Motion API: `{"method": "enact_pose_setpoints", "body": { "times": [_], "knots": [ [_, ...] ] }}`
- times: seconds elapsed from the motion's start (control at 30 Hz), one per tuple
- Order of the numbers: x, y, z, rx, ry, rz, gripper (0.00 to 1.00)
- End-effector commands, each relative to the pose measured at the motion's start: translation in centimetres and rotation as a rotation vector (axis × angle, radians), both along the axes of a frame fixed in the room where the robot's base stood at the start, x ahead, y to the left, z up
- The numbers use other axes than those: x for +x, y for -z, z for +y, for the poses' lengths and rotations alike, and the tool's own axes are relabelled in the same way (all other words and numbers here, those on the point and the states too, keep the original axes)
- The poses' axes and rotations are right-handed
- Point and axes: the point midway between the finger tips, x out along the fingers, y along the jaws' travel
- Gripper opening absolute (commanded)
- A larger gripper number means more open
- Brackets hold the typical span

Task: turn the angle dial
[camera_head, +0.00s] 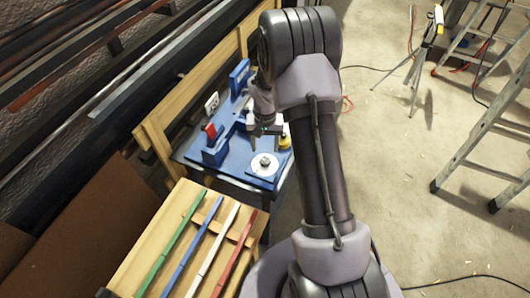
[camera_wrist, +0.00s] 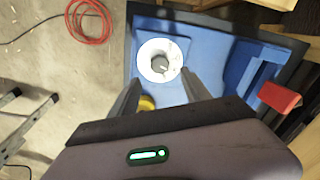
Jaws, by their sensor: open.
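The angle dial (camera_head: 264,164) is a white disc with a grey knob in its middle, on a blue bench plate. It also shows in the wrist view (camera_wrist: 150,74), its knob (camera_wrist: 159,64) just beyond the fingertips. My gripper (camera_head: 266,137) is over the blue bench, a little behind the dial in the head view. In the wrist view my gripper (camera_wrist: 161,77) has its two dark fingers spread, with nothing between them. No contact with the knob shows; the exact height above it is hard to tell.
The blue bench (camera_head: 228,175) also bears a block with a red part (camera_head: 211,131) and a yellow round thing (camera_head: 285,142). A wooden stand (camera_head: 148,262) with several coloured laths is in front. A stepladder (camera_head: 470,150) stands right on open floor. A red cable (camera_wrist: 90,20) lies coiled.

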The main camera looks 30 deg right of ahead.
Motion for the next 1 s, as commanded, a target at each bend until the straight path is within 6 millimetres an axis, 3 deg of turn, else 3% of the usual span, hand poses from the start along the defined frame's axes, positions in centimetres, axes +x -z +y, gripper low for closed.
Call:
{"method": "enact_pose_setpoints", "body": {
  "times": [0.03,0.1,0.3,0.47,0.87,0.93,1.0],
  "knots": [
    [0.1,-2.3,0.0,-0.001,0.000,-0.004,0.56],
    [0.1,-4.5,0.0,-0.002,0.000,-0.003,0.56],
    [0.0,-8.7,0.0,0.000,0.000,0.000,0.56],
    [0.0,-9.7,0.0,0.000,0.000,0.001,0.56],
    [0.0,-9.7,0.0,0.000,0.000,0.001,0.56],
    [-0.1,-10.7,0.5,-0.001,-0.003,-0.013,0.56],
    [-0.6,-13.8,2.0,-0.001,-0.010,-0.056,0.56]
  ]
}}
